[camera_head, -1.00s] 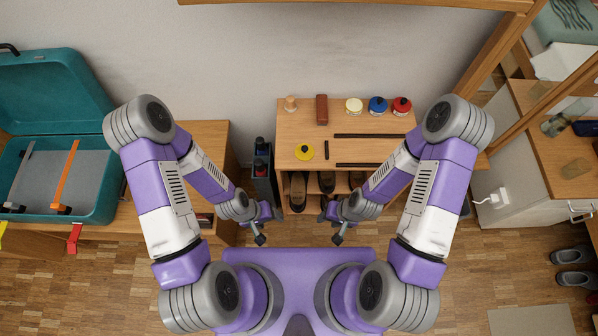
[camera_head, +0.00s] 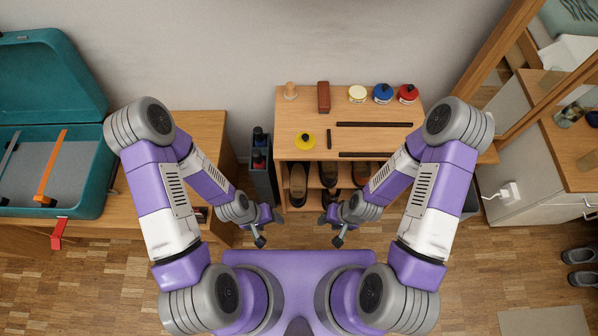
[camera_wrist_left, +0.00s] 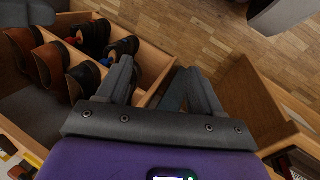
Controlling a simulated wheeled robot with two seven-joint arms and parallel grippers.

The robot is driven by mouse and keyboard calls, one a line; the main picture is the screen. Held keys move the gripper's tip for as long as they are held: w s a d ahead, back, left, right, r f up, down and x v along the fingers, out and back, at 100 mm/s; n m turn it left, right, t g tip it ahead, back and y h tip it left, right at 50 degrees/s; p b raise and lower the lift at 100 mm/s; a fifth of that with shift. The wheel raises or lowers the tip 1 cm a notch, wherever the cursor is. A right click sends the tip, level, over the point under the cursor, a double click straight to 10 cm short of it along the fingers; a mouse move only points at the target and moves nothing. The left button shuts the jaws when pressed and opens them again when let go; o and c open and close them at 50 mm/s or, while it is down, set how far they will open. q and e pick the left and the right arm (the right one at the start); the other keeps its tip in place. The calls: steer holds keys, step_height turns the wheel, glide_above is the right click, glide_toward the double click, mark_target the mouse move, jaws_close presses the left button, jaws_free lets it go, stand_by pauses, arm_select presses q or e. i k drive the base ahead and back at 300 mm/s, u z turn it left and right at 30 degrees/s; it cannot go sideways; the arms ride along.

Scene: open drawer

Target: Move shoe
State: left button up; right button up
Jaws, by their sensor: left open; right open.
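Dark shoes stand in the open wooden shoe cabinet ahead of me. A black shoe (camera_head: 298,186) is at the left of its shelf, and more shoes (camera_head: 328,174) sit to its right. In the left wrist view, several brown and black shoes (camera_wrist_left: 50,64) stand in wooden compartments at the left. My left gripper (camera_head: 266,228) is open and empty, in front of the cabinet and left of the shoes. Its two fingers (camera_wrist_left: 163,85) show apart in the left wrist view. My right gripper (camera_head: 333,228) is in front of the shoes. My right arm hides part of the cabinet's right side.
The cabinet top (camera_head: 300,116) carries a yellow disc, a red-brown block, tins and dark strips. A narrow dark holder (camera_head: 262,178) with bottles stands left of the cabinet. An open teal suitcase (camera_head: 92,190) lies on the left bench. Grey shoes (camera_head: 580,256) stand on the floor at right.

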mark_target(298, 171)
steer(key=u, duration=3)
steer(key=k, duration=1.5)
steer(key=z, duration=1.2)
